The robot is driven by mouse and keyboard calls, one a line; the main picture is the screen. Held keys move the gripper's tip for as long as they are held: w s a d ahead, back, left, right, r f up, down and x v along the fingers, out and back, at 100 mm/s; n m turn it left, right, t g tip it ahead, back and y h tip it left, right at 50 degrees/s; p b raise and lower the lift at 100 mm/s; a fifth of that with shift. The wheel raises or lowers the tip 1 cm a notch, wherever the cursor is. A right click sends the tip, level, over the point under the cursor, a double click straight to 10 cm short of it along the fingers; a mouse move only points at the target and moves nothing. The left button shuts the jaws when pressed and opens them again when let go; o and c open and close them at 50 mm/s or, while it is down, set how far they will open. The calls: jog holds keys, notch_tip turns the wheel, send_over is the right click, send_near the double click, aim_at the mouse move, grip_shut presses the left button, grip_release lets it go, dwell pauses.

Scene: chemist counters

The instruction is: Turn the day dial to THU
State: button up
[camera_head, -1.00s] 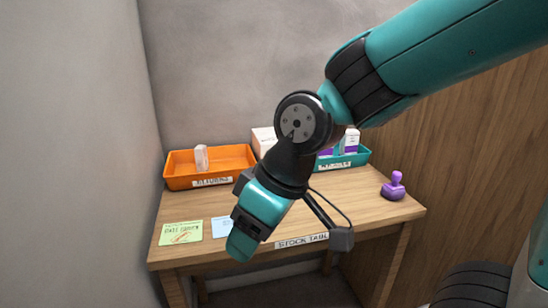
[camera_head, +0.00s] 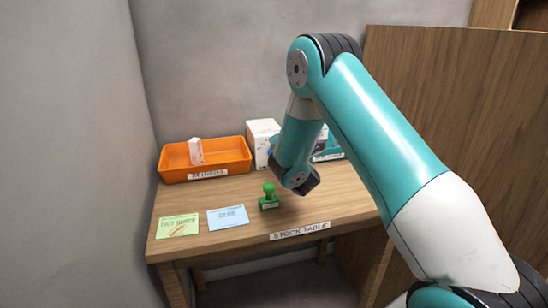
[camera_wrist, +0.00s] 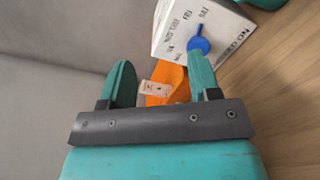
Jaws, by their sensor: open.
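A white box (camera_wrist: 180,25) with small dark day labels fills the upper part of the wrist view. On its face is a blue dial (camera_wrist: 199,46) with a narrow pointer directed towards the top of the picture; the labels are too small to read surely. In the head view the white box (camera_head: 262,130) stands at the back of the table, partly hidden by my arm. My gripper (camera_wrist: 161,60) is open with nothing between its fingers. Its right finger overlaps the dial's lower edge in the wrist view; I cannot tell whether they touch. My arm hides the fingers in the head view.
An orange tray (camera_head: 233,171) with a small white box (camera_head: 196,151) stands left of the dial box. A teal tray (camera_head: 330,157) is at right, partly covered.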

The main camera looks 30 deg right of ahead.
notch_tip(320, 180, down, 7)
jog(key=b, duration=0.3)
jog(key=shift+r+b, duration=0.15)
jog(key=shift+b, duration=0.25)
jog(key=w+r+p, duration=0.1)
jog(key=p, duration=0.2)
jog(key=shift+w+d+r, duration=0.3)
jog(key=shift+w+r, duration=0.05)
jog(key=p+x, duration=0.2)
jog(key=x, duration=0.1)
jog(key=p+x, duration=0.1)
jog(key=shift+w+d+f, duration=0.1)
jog(key=shift+w+f, duration=0.2)
jog(key=shift+w, duration=0.1)
jog(key=shift+w+d, duration=0.1)
jog(key=shift+w, duration=0.35)
jog(key=shift+p, duration=0.3)
jog(key=c, duration=0.8)
